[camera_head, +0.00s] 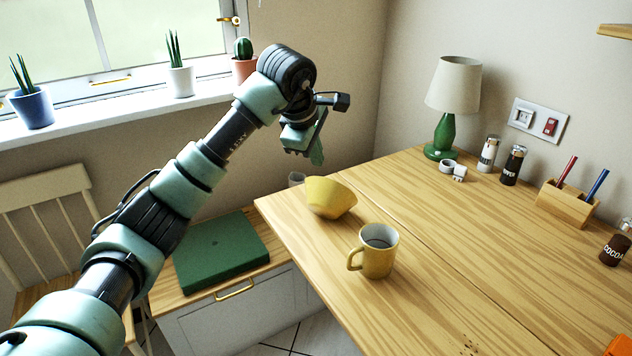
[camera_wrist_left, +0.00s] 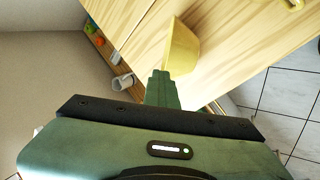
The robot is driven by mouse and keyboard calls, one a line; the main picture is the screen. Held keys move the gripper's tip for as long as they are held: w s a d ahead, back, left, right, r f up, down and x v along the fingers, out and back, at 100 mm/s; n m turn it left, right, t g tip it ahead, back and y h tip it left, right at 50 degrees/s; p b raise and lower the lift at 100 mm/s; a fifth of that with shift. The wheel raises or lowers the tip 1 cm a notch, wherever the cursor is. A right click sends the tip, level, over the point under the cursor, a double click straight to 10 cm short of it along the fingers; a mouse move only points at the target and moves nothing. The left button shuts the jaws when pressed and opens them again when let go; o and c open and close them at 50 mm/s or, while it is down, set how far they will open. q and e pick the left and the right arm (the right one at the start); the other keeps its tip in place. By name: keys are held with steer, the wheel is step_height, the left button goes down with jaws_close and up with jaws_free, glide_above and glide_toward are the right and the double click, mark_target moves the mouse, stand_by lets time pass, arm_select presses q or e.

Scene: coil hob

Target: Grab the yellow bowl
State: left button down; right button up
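The yellow bowl (camera_head: 330,198) sits on the wooden table near its left corner; it also shows in the left wrist view (camera_wrist_left: 182,48), just beyond the fingertips. My left gripper (camera_head: 316,158) hangs above and behind the bowl in the head view, apart from it. In the left wrist view its fingers (camera_wrist_left: 161,75) appear together at the middle of the rail, with nothing visible between them. The fingers overlap the near side of the bowl in that view, but no contact shows. My right gripper is not in view.
A yellow mug (camera_head: 378,252) stands close to the bowl, nearer the front. A green lamp (camera_head: 445,135), shakers (camera_head: 512,165) and a pen holder (camera_head: 567,203) stand toward the back and right. The table middle is clear. A low cabinet with a green box (camera_head: 222,252) is left.

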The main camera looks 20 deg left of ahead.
arm_select(q)
steer(key=shift+r, duration=2)
steer(key=shift+c, duration=2.2)
jaws_free()
